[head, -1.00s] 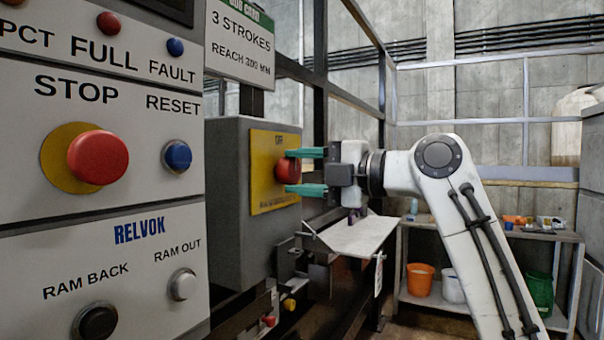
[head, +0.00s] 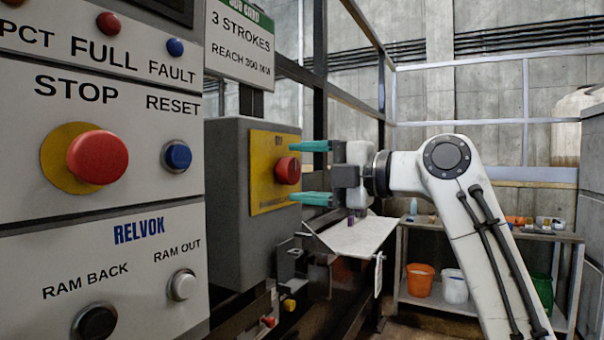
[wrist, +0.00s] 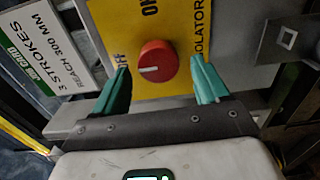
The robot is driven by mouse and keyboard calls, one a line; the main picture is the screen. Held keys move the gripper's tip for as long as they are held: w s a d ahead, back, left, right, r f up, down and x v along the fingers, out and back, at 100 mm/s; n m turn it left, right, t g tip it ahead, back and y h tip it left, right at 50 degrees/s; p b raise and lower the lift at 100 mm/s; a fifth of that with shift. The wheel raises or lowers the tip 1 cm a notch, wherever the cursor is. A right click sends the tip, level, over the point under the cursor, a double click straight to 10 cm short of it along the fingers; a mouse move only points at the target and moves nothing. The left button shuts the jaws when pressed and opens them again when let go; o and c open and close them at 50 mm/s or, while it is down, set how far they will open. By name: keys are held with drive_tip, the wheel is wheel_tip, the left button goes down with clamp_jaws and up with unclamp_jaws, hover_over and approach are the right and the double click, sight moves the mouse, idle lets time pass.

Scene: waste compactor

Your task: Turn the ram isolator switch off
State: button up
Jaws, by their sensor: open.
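The ram isolator switch is a round red knob (head: 287,170) on a yellow plate (head: 262,195), fixed to a grey box. In the wrist view the knob (wrist: 157,62) has a white mark pointing left, toward the OFF lettering; ON stands at the plate's top edge in that picture. My gripper (head: 312,172) is open, with its teal fingers one above the other just right of the knob in the head view. They appear clear of it. In the wrist view the fingers stand left and right of the knob, with gaps on both sides.
A control panel (head: 130,218) with a red STOP button (head: 97,157) and other buttons fills the left. A sign (head: 240,40) hangs above the grey box (head: 232,205). A pale sloping plate (head: 352,236) lies below my gripper. A shelf with buckets stands at the back right.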

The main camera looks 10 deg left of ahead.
drive_tip(key=v, duration=1)
drive_tip(key=shift+b, duration=0.4)
drive_tip(key=d+f+m+t+h+p, duration=0.1)
drive_tip(key=d+f+m+h+p, duration=0.2)
drive_tip(key=f+m, duration=0.8)
drive_tip(key=d+f+m+t+h+p, duration=0.1)
drive_tip(key=d+f+m+h, duration=0.25)
drive_tip(key=f, duration=1.45)
drive_tip(key=s+d+f+m+g+h+p, duration=0.1)
drive_tip(key=s+d+f+m+h, duration=0.2)
drive_tip(key=s+f, duration=0.4)
drive_tip(key=s+d+f+m+h+p, duration=0.1)
drive_tip(key=s+d+f+m, duration=0.3)
drive_tip(key=f, duration=0.6)
drive_tip(key=s+d+f+m+g+h+p, duration=0.1)
drive_tip(key=s+d+f+m+g+h, duration=0.1)
drive_tip(key=s, duration=0.8)
drive_tip(key=s+d+f+m+g+h+p, duration=0.1)
drive_tip(key=s+d+f+m, duration=0.3)
drive_tip(key=s, duration=0.6)
drive_tip(key=s+d+f+m+g+h+p, duration=0.1)
drive_tip(key=s+d+f+m+g+h, duration=0.2)
drive_tip(key=s, duration=0.7)
drive_tip(key=d+f+m, duration=0.1)
drive_tip(key=d+m, duration=0.1)
drive_tip(key=d, duration=0.1)
drive_tip(key=shift+h+p, duration=0.35)
